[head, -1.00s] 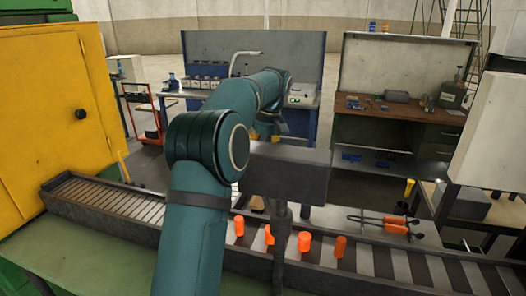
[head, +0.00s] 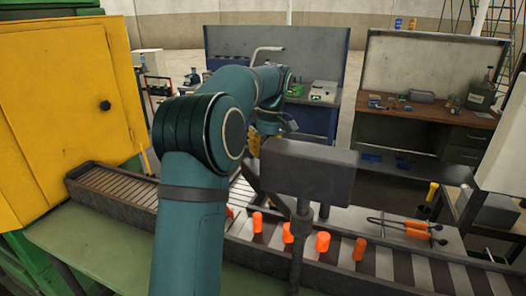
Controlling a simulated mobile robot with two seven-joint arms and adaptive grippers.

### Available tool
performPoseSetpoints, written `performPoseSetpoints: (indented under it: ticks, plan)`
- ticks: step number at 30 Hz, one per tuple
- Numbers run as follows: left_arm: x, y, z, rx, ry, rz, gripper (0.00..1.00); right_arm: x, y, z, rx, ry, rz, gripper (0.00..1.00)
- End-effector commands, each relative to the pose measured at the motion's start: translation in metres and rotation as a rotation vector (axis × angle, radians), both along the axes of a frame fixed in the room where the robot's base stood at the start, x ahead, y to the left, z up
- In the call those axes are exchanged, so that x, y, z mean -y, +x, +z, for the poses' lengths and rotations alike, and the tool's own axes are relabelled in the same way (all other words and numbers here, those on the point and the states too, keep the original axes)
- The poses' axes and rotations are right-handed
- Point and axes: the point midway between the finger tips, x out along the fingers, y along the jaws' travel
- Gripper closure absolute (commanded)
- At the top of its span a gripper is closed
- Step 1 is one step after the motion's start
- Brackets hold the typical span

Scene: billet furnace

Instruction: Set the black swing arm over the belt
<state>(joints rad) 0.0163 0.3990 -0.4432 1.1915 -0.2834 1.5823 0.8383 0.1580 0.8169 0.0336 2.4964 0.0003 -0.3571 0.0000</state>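A dark block (head: 307,172) stands on a post (head: 299,240) at the near side of the belt (head: 372,262). A dark slanting bar (head: 254,178), which looks like the black swing arm, shows left of the block and runs down behind it over the belt. My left arm rises from the bottom and reaches across the belt. My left gripper (head: 262,135) is beyond the block, near the bar's upper end. Its fingertips are hidden by the block, so I cannot tell whether it touches the bar. My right gripper is not in view.
Several orange pieces (head: 322,241) stand on the belt. Orange-handled tongs (head: 417,229) lie on a ledge beyond it. A yellow furnace cabinet (head: 68,110) is at the left. A slatted chute (head: 110,188) joins the belt. Workbenches (head: 425,112) stand behind.

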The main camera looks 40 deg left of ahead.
Motion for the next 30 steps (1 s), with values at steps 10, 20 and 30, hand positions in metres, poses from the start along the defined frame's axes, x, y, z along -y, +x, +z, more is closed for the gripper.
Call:
performPoseSetpoints:
  ticks: [10,20,30]
  plan:
    - [0.0,-0.002,-0.004,-0.014,-0.003,0.003,0.58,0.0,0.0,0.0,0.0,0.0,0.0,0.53]
    - [0.0,0.001,0.007,-0.007,-0.001,0.002,0.58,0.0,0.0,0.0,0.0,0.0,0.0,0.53]
    - [0.003,0.009,0.053,-0.009,-0.002,0.003,0.58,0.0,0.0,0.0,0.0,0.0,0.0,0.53]
